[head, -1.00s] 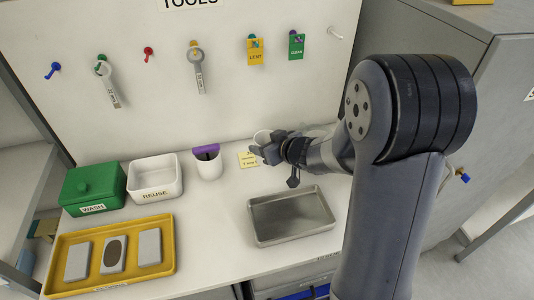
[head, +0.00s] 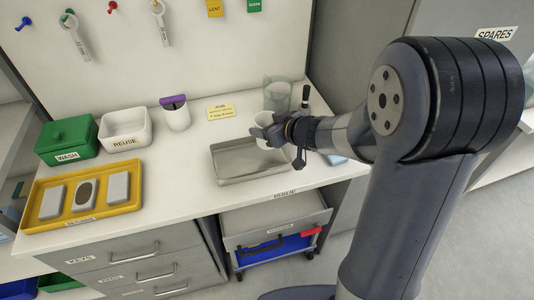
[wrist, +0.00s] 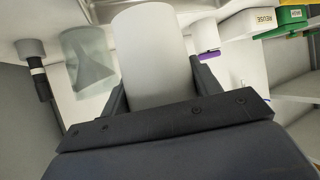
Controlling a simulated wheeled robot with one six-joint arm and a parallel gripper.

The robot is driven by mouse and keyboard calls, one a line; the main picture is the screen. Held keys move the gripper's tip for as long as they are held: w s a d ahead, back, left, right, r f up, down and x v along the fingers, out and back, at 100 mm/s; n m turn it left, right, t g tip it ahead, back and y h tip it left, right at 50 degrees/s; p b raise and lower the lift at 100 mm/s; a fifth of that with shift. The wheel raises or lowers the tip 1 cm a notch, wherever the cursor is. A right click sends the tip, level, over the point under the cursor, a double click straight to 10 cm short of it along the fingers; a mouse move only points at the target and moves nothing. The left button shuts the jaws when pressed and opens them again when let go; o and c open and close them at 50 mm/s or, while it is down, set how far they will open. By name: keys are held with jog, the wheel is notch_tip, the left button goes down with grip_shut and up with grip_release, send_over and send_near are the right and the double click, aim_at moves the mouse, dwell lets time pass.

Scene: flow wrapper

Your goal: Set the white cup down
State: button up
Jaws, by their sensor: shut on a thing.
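My gripper (head: 266,132) is shut on the white cup (head: 262,122), which shows just above the back right part of the metal tray (head: 225,178). In the wrist view the white cup (wrist: 150,55) stands between the two dark fingers and fills the middle.
A clear glass vessel (head: 277,95) and a dark-handled item (head: 305,97) stand behind my gripper. A white holder with a purple item (head: 177,115), the REUSE bin (head: 126,128), green WASH box (head: 67,140) and yellow tray (head: 132,203) are to the left. Counter between holder and tray is clear.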

jog(key=shift+f+b, duration=1.05)
jog(key=shift+f, duration=1.9)
jog(key=shift+f, duration=0.15)
jog(key=o, duration=0.9)
jog(key=shift+o, duration=0.2)
jog(key=shift+s+d+r, duration=0.15)
jog(key=shift+r, duration=0.2)
jog(key=p+v, duration=0.3)
jog(key=v, duration=0.8)
jog(key=shift+s, duration=0.2)
jog(key=shift+d, duration=0.15)
